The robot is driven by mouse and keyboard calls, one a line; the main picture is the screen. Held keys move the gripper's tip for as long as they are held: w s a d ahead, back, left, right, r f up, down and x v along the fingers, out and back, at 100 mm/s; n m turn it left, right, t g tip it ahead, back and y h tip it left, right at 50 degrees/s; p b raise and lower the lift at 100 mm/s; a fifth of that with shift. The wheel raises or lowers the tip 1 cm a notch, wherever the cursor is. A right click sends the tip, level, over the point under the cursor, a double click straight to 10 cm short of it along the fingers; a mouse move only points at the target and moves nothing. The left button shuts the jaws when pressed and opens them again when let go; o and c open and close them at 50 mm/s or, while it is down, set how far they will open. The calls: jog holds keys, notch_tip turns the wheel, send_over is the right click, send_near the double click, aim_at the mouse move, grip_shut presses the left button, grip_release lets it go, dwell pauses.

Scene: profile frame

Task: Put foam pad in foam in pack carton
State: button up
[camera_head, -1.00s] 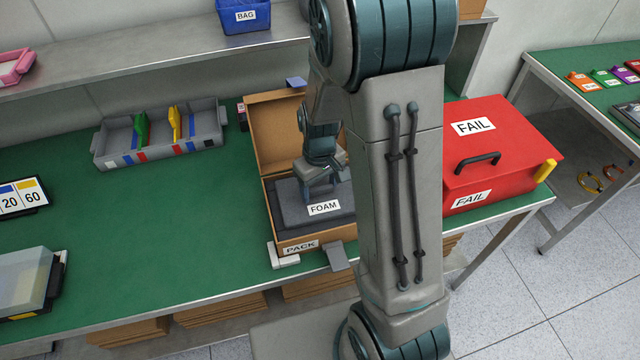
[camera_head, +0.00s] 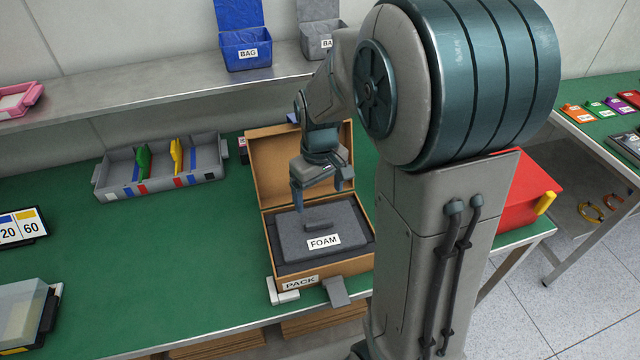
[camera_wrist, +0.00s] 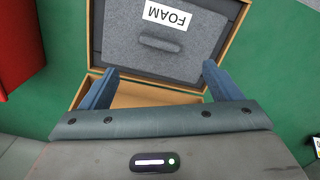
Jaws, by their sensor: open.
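The open cardboard pack carton (camera_head: 290,285) stands on the green table, with its lid (camera_head: 275,165) raised at the back and a PACK label on its front. The dark grey foam pad (camera_head: 297,235), with a raised grip bar and a white FOAM label, lies inside the carton within a darker border. It also shows in the wrist view (camera_wrist: 190,65), lying flat in the carton. My gripper (camera_head: 320,190) is above the back part of the carton, open and empty, apart from the pad. Its two fingers (camera_wrist: 155,90) show spread in the wrist view.
A red box (camera_head: 525,195) is partly hidden behind my arm at the right. A grey divided tray (camera_head: 160,165) stands at the left of the carton. A blue BAG bin (camera_head: 246,50) stands on the shelf.

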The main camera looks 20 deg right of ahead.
jog(key=s+r+m+t, duration=0.1)
jog(key=s+r+m, duration=0.1)
jog(key=s+r, duration=0.2)
jog(key=s+r+m+t, duration=0.2)
jog(key=s+r, duration=0.2)
jog(key=s, duration=0.6)
jog(key=shift+s+r, duration=0.25)
jog(key=shift+r, duration=0.05)
jog(key=shift+d, duration=0.1)
